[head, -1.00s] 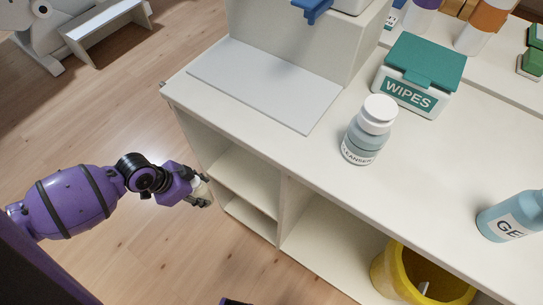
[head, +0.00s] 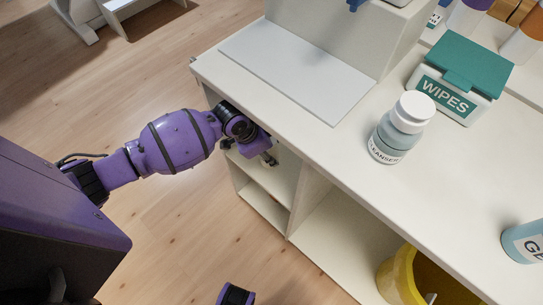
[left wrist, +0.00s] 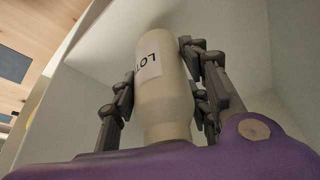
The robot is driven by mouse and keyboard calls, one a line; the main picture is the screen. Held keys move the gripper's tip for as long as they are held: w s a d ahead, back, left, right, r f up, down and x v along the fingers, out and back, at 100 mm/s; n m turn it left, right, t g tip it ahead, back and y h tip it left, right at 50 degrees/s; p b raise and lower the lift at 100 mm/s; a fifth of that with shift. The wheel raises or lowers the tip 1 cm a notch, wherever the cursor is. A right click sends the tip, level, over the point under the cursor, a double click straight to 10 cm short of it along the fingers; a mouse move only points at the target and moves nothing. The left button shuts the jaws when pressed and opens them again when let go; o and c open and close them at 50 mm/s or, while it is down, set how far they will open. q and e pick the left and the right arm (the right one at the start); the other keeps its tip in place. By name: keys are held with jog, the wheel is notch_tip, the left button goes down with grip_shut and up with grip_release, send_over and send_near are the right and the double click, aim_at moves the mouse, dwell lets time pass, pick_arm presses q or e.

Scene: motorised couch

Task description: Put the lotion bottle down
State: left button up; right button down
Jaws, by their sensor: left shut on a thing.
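The lotion bottle (left wrist: 163,95) is cream-white with a white label reading "LOT". It fills the middle of the left wrist view, between the two fingers of my left gripper (left wrist: 163,90), which is shut on it. In the head view my left gripper (head: 268,158) reaches into the upper open compartment of the white counter's shelf unit (head: 262,178). The bottle is hidden there by the counter edge and my arm. I cannot tell whether it touches the shelf.
A yellow bin (head: 400,275) sits in the lower right compartment. Shelf walls enclose the gripper closely.

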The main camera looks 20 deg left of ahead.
pick_arm(q)
jog(key=shift+w+d+f, duration=0.2)
jog(key=shift+w+d, duration=0.1)
jog(key=shift+d, duration=0.1)
notch_tip(320, 180, down, 3)
jog(key=shift+a+f+b, duration=0.1)
jog(key=shift+b, duration=0.35)
jog(key=o, duration=1.3)
